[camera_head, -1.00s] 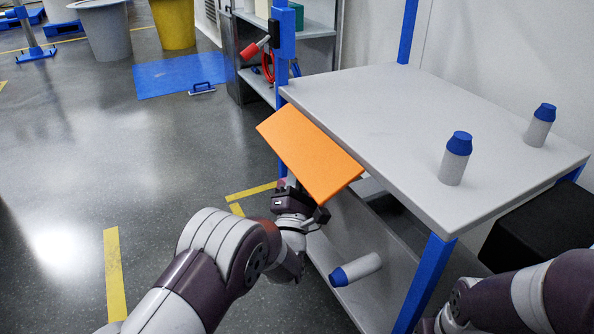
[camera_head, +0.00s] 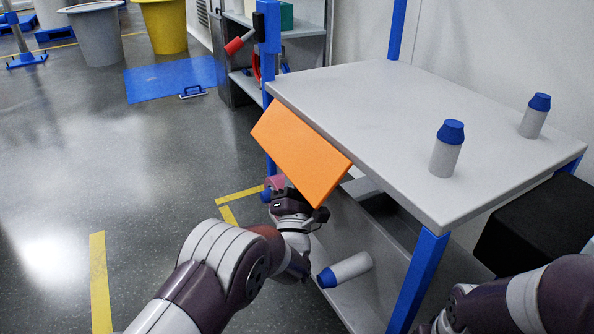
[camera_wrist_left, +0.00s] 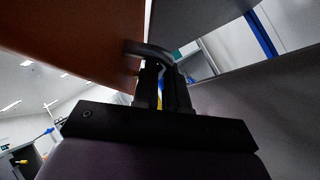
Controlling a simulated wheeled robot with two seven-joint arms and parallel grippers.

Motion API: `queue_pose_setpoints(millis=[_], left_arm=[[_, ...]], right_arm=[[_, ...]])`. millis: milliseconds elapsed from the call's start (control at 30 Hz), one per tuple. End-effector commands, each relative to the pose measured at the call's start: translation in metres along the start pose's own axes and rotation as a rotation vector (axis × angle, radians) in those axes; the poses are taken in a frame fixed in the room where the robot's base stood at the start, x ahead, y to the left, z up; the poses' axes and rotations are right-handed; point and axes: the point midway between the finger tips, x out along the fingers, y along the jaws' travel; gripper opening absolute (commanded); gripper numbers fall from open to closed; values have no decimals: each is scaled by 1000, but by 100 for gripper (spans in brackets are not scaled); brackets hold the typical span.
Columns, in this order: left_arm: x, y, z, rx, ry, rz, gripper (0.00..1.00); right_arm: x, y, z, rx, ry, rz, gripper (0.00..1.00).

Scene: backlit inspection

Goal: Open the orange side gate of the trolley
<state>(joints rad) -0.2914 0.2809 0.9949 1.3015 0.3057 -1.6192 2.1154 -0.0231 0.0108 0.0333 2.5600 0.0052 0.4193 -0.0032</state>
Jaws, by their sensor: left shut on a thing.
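The orange side gate (camera_head: 302,152) hangs tilted along the near left edge of the trolley (camera_head: 400,130), sloping down and outward from the top shelf. My left gripper (camera_wrist_left: 165,88) is under the gate, shut on its grey handle (camera_wrist_left: 150,50). In the head view the gate hides the fingers and the handle. In the left wrist view the gate's underside (camera_wrist_left: 85,35) fills the upper left. My right arm shows at the lower right of the head view, but its gripper is out of the picture.
Two white bottles with blue caps (camera_head: 446,150) (camera_head: 535,116) stand on the top shelf. Another bottle (camera_head: 345,270) lies on the lower shelf. A black box (camera_head: 540,225) is at the right.

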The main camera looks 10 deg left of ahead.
Motion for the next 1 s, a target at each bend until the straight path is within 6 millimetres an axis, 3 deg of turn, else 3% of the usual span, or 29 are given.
queue_pose_setpoints(millis=[33, 133, 200, 233, 867, 1000], left_arm=[[8, 8, 10, -11, -23, 26, 0], [8, 8, 10, -11, -23, 26, 0], [8, 9, 10, -11, -23, 27, 29], [8, 9, 10, -10, -22, 27, 38], [3, 4, 4, -3, -8, 12, 38], [-9, 5, 5, -2, -6, 9, 38]], right_arm=[[-2, 0, 0, 0, 0, 0, 0], [-2, 0, 0, 0, 0, 0, 0], [-2, 0, 0, 0, 0, 0, 0], [-2, 0, 0, 0, 0, 0, 0], [-2, 0, 0, 0, 0, 0, 0], [-12, 0, -1, 0, 0, 0, 0]])
